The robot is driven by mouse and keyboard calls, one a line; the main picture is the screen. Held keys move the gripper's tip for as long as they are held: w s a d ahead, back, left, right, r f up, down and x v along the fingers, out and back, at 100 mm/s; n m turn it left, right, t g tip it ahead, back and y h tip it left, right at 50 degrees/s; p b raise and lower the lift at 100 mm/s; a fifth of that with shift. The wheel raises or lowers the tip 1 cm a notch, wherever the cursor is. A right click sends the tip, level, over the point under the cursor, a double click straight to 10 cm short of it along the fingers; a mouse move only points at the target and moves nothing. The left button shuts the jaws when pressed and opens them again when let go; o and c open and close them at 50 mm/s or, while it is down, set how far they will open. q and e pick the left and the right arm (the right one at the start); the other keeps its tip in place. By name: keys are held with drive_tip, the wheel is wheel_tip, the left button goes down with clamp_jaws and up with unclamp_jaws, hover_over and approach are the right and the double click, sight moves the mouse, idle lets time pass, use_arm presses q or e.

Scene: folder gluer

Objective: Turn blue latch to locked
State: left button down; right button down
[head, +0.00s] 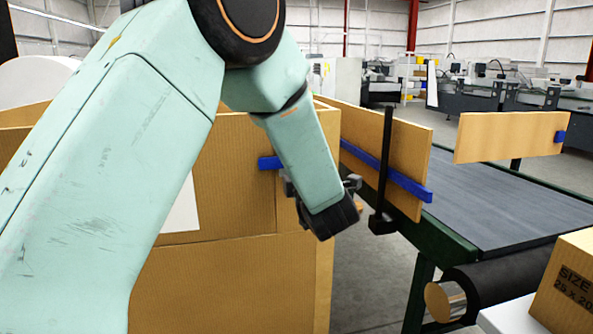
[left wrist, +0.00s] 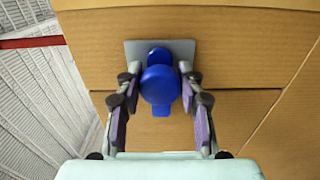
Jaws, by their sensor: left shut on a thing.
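The blue latch (left wrist: 160,84) is in the middle of the left wrist view. It has a round knob and a short blue arm, on a grey plate (left wrist: 131,48) fixed to a brown cardboard-like panel. My left gripper (left wrist: 160,70) is shut on the latch, with one finger on each side of it. In the head view my left gripper (head: 320,192) is low in front of the brown box, mostly hidden by its own arm. A blue piece (head: 268,163) shows just left of it; I cannot tell if it is the latch. My right gripper is not in view.
A large brown box (head: 235,260) stands behind my left arm. To the right is a grey conveyor belt (head: 510,205) with a brown board (head: 408,160), a blue rail (head: 410,186) and a black post (head: 385,165). A carton (head: 572,290) sits at the lower right.

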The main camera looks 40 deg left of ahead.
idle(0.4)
use_arm(q)
drive_tip(key=c, duration=0.9)
unclamp_jaws()
drive_tip(key=shift+s, duration=0.2)
drive_tip(key=shift+c, duration=0.2)
drive_tip(key=shift+o, duration=0.5)
drive_tip(key=shift+w, duration=0.15)
drive_tip(key=v, duration=0.7)
drive_tip(key=shift+d, duration=0.15)
